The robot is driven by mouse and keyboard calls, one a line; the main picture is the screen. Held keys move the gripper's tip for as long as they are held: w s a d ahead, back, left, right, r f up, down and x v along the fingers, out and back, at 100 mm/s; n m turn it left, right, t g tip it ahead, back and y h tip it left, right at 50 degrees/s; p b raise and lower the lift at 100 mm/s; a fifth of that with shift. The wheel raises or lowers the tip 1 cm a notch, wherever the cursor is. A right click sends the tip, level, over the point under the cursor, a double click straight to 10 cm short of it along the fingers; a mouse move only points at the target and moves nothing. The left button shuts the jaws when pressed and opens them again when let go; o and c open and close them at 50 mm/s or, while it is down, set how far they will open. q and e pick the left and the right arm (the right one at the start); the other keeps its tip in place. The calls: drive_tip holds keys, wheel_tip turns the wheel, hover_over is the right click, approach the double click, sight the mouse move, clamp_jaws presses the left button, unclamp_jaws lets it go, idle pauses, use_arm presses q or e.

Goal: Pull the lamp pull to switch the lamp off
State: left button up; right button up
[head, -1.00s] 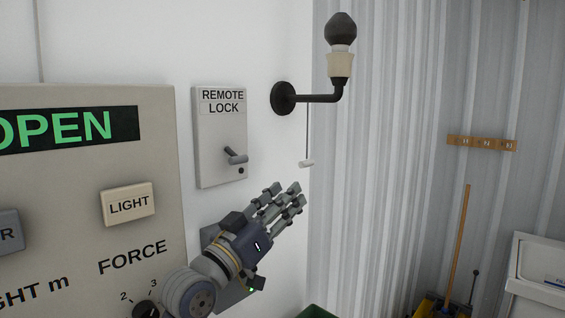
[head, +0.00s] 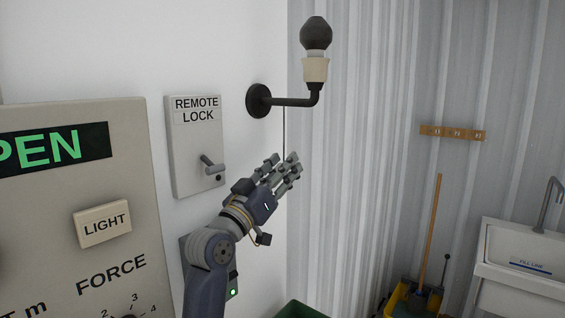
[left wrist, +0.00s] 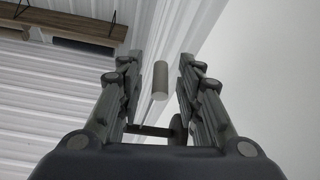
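The wall lamp (head: 316,70) has a dark round bulb, a cream socket and a black arm fixed to the white wall. Its thin pull cord (head: 284,133) hangs down to the fingertips of my left gripper (head: 284,167). In the left wrist view the lamp pull (left wrist: 160,80) is a pale cylinder. It shows between the two sets of fingers of my left gripper (left wrist: 159,65), with a visible gap on each side. The fingers are open. In the head view the pull is mostly hidden by the fingertips. My right gripper is not in view.
A remote lock box (head: 197,148) is on the wall left of my left gripper. A control panel with a light button (head: 103,223) is further left.

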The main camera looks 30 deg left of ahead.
use_arm(q)
drive_tip(key=shift+w, duration=0.15)
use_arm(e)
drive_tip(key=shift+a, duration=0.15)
use_arm(q)
drive_tip(key=shift+c, duration=0.6)
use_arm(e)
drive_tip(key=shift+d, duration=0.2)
use_arm(q)
clamp_jaws()
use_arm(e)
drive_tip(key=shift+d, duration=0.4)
